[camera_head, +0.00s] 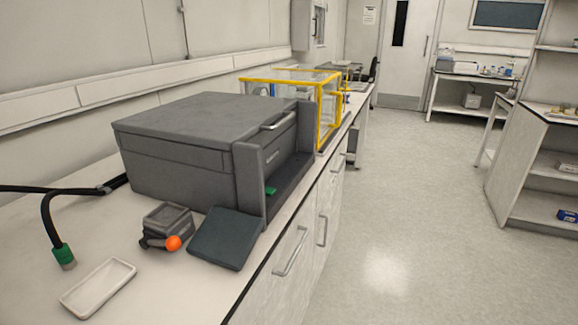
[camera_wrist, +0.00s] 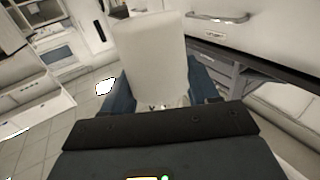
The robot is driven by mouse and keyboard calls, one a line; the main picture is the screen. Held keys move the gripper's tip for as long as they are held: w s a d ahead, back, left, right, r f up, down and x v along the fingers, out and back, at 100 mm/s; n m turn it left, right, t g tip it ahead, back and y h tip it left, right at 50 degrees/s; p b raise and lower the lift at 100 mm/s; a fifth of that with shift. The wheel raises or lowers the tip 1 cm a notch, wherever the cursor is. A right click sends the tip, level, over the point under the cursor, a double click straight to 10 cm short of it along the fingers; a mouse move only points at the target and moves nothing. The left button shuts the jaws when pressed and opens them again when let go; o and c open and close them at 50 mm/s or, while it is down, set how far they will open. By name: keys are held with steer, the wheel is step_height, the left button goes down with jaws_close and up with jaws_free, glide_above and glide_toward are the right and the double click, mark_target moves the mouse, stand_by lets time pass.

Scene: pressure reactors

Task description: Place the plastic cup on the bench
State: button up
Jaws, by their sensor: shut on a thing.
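The plastic cup (camera_wrist: 152,52) is whitish and cloudy, and it stands out in front of my wrist in the wrist view. My gripper (camera_wrist: 165,92) is shut on it, with a dark blue finger on each side of its lower part. The cup's far side and the end between the fingers are partly hidden. The bench (camera_head: 112,232) is a long white worktop along the left wall in the head view. Neither my gripper nor the cup shows in the head view.
On the bench are a large grey machine (camera_head: 190,140), a small grey device with an orange knob (camera_head: 173,243), a dark slanted panel (camera_head: 226,238), a white shallow tray (camera_head: 98,287) and a black cable with green end (camera_head: 63,255). A yellow-framed enclosure (camera_head: 322,115) stands behind. Bare worktop shows left of the device.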

steer(key=s+d+f+m+h, duration=0.1)
steer(key=s+d+f, duration=0.2)
steer(key=d+f, duration=0.1)
steer(key=shift+d+f+h, duration=0.15)
steer(key=shift+f+h, duration=0.2)
steer(key=shift+h, duration=0.05)
steer(key=w+a+r+n+g+y+p, duration=0.1)
steer(key=w+a+r+n+y, duration=0.15)
steer(key=a+r, duration=0.6)
steer(key=w+a+r+n+y, duration=0.15)
steer(key=a+r+y, duration=0.25)
steer(key=a+r, duration=0.45)
steer(key=s+a+r+n+g+y+p, duration=0.1)
steer(key=s+a+r+n+g+y, duration=0.15)
steer(key=s+a+r, duration=0.4)
steer(key=s+a+r+n+g+y, duration=0.2)
steer(key=s+a+r+y, duration=0.15)
steer(key=a+r, duration=0.55)
steer(key=a+f, duration=0.2)
steer(key=a, duration=0.1)
steer(key=a+f, duration=0.2)
steer(key=a, duration=0.2)
steer(key=a+f, duration=0.2)
steer(key=a, duration=0.1)
steer(key=shift+w+a+f+p, duration=0.15)
steer(key=shift+w+a+p, duration=0.05)
steer(key=shift+w+p, duration=0.15)
steer(key=shift+f, duration=1.85)
